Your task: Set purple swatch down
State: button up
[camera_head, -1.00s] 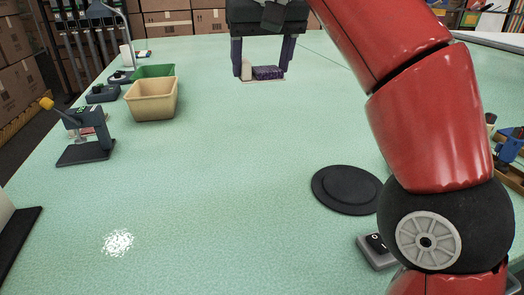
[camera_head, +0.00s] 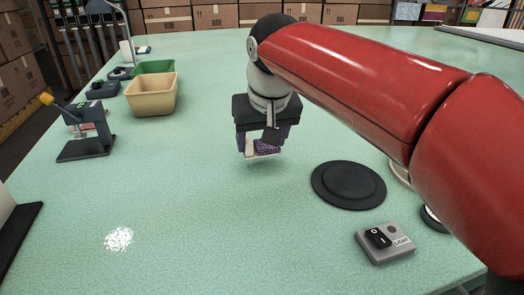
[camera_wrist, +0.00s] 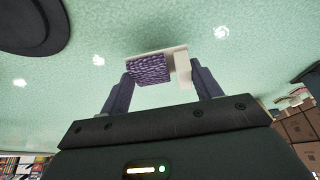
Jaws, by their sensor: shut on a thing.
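The purple swatch (camera_head: 267,146) is a purple tufted patch on a pale backing with a cream block at one end. My gripper (camera_head: 261,147) is shut on it and holds it over the middle of the green table (camera_head: 200,215). In the wrist view the swatch (camera_wrist: 150,69) sits between the two fingers of my gripper (camera_wrist: 160,84), with the cream block (camera_wrist: 183,70) on its right. The swatch appears a little above the table; the exact gap is hard to tell.
A round black plate (camera_head: 348,185) lies right of the gripper, with a grey light switch box (camera_head: 385,243) in front. A tan bin (camera_head: 151,95) and a green bin (camera_head: 154,67) stand back left. A small press (camera_head: 86,135) is at left. White bits (camera_head: 119,239) lie front left. The table between is clear.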

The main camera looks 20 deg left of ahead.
aim_at(263, 148)
jog(key=shift+f, duration=1.6)
jog(key=shift+f+b, duration=0.15)
jog(key=shift+b, duration=0.15)
jog(key=o, duration=1)
jog(key=shift+c, duration=0.2)
